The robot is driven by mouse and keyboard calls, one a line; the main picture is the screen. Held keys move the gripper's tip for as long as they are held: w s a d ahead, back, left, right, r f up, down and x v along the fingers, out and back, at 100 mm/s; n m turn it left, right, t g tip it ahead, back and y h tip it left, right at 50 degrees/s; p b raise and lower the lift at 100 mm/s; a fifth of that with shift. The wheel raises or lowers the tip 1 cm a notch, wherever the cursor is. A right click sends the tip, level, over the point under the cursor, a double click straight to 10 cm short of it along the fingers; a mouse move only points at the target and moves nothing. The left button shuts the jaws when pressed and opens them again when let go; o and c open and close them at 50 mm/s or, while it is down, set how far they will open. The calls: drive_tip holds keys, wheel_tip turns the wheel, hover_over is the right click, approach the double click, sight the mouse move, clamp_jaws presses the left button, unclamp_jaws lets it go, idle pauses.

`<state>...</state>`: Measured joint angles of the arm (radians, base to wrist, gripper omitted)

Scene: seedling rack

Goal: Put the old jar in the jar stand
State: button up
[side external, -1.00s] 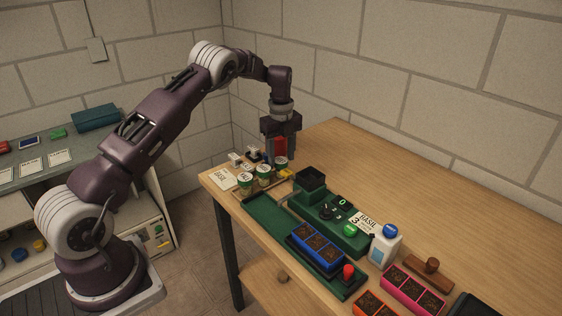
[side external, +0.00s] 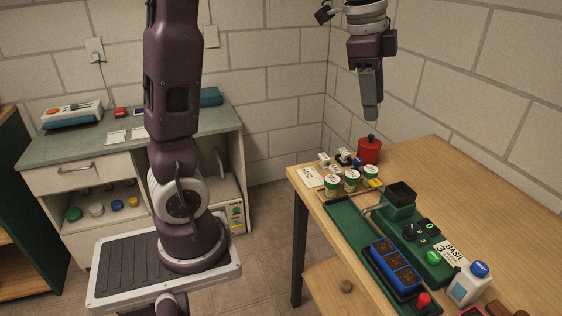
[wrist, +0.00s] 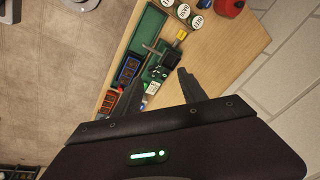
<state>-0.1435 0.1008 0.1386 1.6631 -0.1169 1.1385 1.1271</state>
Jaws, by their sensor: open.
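Three small jars with pale lettered lids and green-and-cream sides stand in a row at the table's left end: left jar (side external: 332,185), middle jar (side external: 351,181), right jar (side external: 371,174). Their lids also show at the top of the wrist view (wrist: 183,11). I cannot read which lid marks the old jar. I cannot make out for sure which piece is the jar stand. My gripper (side external: 370,112) hangs high above the table's back-left part, pointing down, above the red canister and apart from it. Its fingers (wrist: 165,82) are open with nothing between them.
A red canister (side external: 369,152) with a black knob stands behind the jars. Small black-and-white pieces (side external: 343,158) and a card (side external: 309,177) lie beside them. A green tray (side external: 347,222), a green device (side external: 428,255) and a blue seedling tray (side external: 398,264) stand in front.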

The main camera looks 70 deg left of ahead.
drive_tip(key=s+d+f+n+t, duration=0.1)
drive_tip(key=s+d+n, duration=0.3)
drive_tip(key=s, duration=0.7)
drive_tip(key=s+d+f+n+t, duration=0.1)
drive_tip(key=s+d+f+n, duration=0.2)
drive_tip(key=s, duration=0.8)
drive_tip(key=shift+d+f+n+t, duration=0.3)
drive_tip(key=shift+d+f+n, duration=0.15)
drive_tip(key=shift+n, duration=0.65)
